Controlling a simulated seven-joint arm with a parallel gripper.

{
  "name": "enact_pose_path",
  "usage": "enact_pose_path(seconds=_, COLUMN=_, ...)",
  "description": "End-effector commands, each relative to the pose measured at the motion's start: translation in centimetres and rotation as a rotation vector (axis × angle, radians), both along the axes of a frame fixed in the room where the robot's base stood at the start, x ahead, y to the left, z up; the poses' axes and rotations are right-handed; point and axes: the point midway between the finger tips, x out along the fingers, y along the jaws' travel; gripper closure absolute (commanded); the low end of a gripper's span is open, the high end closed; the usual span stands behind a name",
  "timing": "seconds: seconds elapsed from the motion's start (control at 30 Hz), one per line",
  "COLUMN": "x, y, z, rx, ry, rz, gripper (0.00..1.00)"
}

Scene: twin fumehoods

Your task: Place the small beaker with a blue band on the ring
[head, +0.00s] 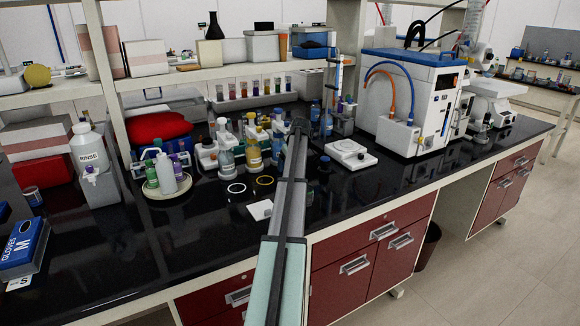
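Nothing stands on either. I cannot pick out the small beaker with a blue band for certain. A small dark vessel with some blue (33,197) stands at the far left, too small to identify. My arm reaches up from the bottom across the bench. My gripper (300,126) is at its far end, beside the bottles and right of the rings. Its fingers are too small and dark to read, and the bench behind the arm is hidden.
Several bottles (253,153) stand close behind the rings. A white squeeze bottle (165,173) stands on a round dish to the left. A white square card (259,210) lies in front. A white flat device (350,154) and a large instrument (410,100) are at right.

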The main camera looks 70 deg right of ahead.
Motion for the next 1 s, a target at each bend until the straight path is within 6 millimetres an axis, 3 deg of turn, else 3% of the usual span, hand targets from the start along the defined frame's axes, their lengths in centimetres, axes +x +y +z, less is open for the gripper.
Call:
enact_pose_path(seconds=0.07, x=-0.3, y=0.3, z=0.8, rx=-0.002, ry=-0.001, rz=0.000, gripper=0.16)
enact_pose_path(seconds=0.63, x=-7.5, y=7.7, z=0.5, rx=0.000, ry=0.000, rz=-0.001, gripper=0.16)
enact_pose_path(seconds=1.0, x=-8.7, y=8.7, z=0.6, rx=0.000, ry=0.000, rz=0.000, gripper=0.16)
